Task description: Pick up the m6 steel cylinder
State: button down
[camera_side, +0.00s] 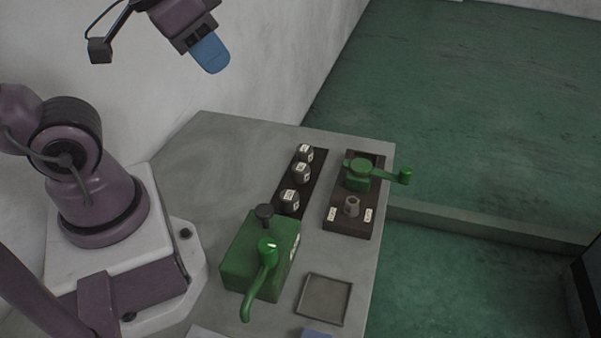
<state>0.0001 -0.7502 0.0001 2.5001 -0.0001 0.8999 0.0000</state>
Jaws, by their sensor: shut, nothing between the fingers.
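The label print is too small to read, so I cannot tell which, if any, is the m6 steel cylinder. A small grey steel-coloured piece (351,206) stands on a dark base to their right, between two white labels. My gripper (212,56) is high at the upper left, well above the table and apart from all the pieces. Its blue fingers are shut and empty.
A green machine with a curved lever (262,262) stands at the table's front. A green crank (359,170) sits on the dark base (346,226) at right. An empty square tray (324,299) lies near the right edge. The grey table (220,150) is clear at the back left.

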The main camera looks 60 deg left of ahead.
jog(key=c, duration=1.8)
grip_release()
jog(key=shift+c, duration=0.2)
jog(key=o, duration=1.3)
